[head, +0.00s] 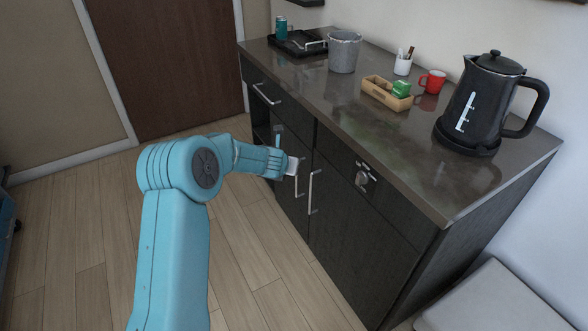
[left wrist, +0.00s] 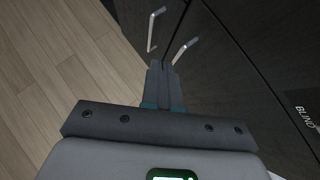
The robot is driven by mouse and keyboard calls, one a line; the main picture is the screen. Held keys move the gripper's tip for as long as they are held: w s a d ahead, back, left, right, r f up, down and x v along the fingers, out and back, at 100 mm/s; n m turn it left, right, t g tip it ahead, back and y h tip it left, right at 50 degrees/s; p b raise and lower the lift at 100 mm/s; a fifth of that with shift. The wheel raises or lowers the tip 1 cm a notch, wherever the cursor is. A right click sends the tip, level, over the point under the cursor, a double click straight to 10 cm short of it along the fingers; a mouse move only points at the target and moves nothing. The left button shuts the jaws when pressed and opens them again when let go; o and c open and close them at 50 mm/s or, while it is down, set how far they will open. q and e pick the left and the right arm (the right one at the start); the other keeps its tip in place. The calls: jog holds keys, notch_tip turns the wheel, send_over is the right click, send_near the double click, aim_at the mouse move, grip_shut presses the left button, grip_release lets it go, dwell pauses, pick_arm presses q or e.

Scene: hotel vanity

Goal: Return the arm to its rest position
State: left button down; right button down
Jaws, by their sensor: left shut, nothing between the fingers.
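My left arm (head: 177,240) comes in from the left and reaches toward the dark cabinet (head: 350,235). My left gripper (head: 291,166) is close to the cabinet's door handles in the head view; I cannot tell there whether it touches them. In the left wrist view my left gripper (left wrist: 163,70) has its fingers together with nothing between them. Two metal door handles, a left one (left wrist: 153,30) and a right one (left wrist: 186,48), show just beyond the fingertips. My right gripper is not in view.
On the countertop (head: 420,155) stand a black kettle (head: 487,100), red mug (head: 433,81), white cup (head: 403,65), wooden tray (head: 383,97) with a green item, grey bucket (head: 344,52) and black tray (head: 290,46).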

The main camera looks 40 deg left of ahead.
pick_arm(q)
jog(key=s+r, duration=0.1)
jog(key=s+a+r, duration=0.1)
jog(key=s+r, duration=0.1)
jog(key=shift+s+a+r+p, duration=0.25)
jog(key=shift+a+r+p, duration=0.05)
jog(key=shift+p, duration=0.05)
